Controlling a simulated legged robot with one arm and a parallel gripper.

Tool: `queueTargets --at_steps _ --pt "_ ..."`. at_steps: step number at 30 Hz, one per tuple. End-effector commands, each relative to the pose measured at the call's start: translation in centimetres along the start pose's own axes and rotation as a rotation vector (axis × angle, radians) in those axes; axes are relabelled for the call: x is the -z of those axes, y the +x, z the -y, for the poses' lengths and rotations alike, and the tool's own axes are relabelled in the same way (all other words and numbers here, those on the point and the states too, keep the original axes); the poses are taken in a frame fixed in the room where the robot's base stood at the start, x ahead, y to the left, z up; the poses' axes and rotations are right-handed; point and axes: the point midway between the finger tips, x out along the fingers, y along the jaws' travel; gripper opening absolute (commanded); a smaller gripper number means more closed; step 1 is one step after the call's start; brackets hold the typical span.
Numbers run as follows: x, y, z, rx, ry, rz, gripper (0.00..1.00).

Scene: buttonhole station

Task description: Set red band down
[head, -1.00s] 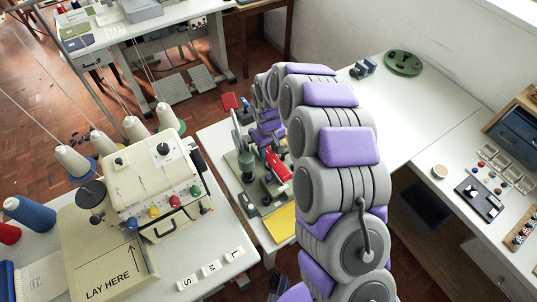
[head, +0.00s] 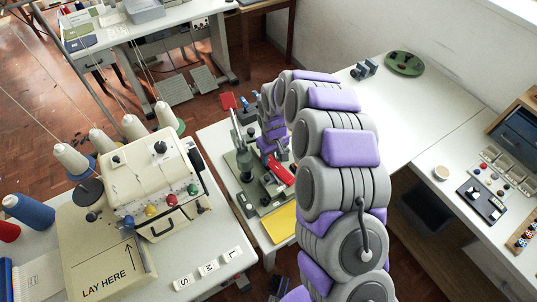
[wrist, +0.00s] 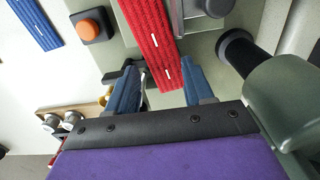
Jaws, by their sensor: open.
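The red ribbed band (wrist: 150,28) with small white marks runs down the middle of the wrist view. Its lower end lies between the two blue fingers of my gripper (wrist: 160,66), which are apart with gaps on both sides. Whether the band lies fully flat is hard to tell. In the head view a red strip (head: 281,172), apparently the same band, lies on the green-grey machine base at the centre table. The gripper's fingers cannot be made out in the head view, where my arm bends down beside the machine.
A blue band (wrist: 37,22) and an orange button (wrist: 92,26) on a black base are at upper left of the wrist view. A dark green machine part (wrist: 288,100) stands close on the right. A yellow plate (head: 280,223) lies at the table front. The right table has free room.

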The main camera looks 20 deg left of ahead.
Motion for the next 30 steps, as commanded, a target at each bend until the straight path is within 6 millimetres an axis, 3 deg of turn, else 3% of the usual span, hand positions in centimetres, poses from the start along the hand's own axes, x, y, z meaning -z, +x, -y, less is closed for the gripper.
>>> queueTargets --at_steps 8,22,30 --pt "0.6 -1.8 0.5 -0.006 0.000 0.003 0.52" --pt "0.2 -10.8 0.1 -0.002 0.001 0.000 0.52" --pt "0.5 -11.9 0.4 -0.004 0.000 0.006 0.52"
